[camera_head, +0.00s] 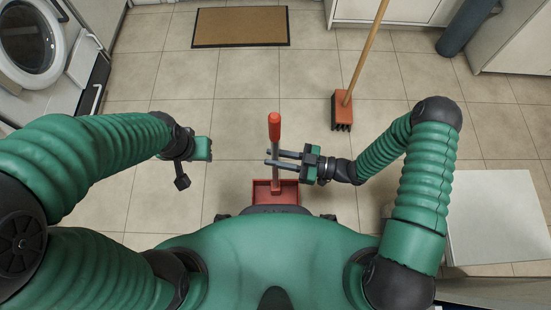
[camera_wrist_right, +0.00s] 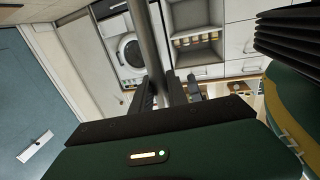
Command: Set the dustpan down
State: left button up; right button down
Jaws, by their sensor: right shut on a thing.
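The dustpan (camera_head: 276,198) has a red pan close in front of my body and a grey upright shaft topped by a red handle (camera_head: 275,126). My right gripper (camera_head: 274,158) reaches in from the right and is shut on the shaft below the red handle. In the right wrist view the shaft (camera_wrist_right: 150,50) runs up between the fingers (camera_wrist_right: 165,92). My body hides the near part of the pan, and I cannot tell whether the pan touches the floor. My left gripper (camera_head: 205,150) is to the left, away from the dustpan; its jaws are not clear.
A broom with a red head (camera_head: 342,110) stands ahead to the right. A brown doormat (camera_head: 240,27) lies at the back. A washing machine (camera_head: 30,45) is at the far left, a white panel (camera_head: 495,217) at the right. Tiled floor around the dustpan is clear.

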jog(key=f+b, duration=0.1)
jog(key=w+f+b, duration=0.1)
jog(key=f+b, duration=0.1)
jog(key=shift+w+f, duration=0.1)
jog(key=shift+f, duration=0.15)
jog(key=c, duration=1.3)
grip_release()
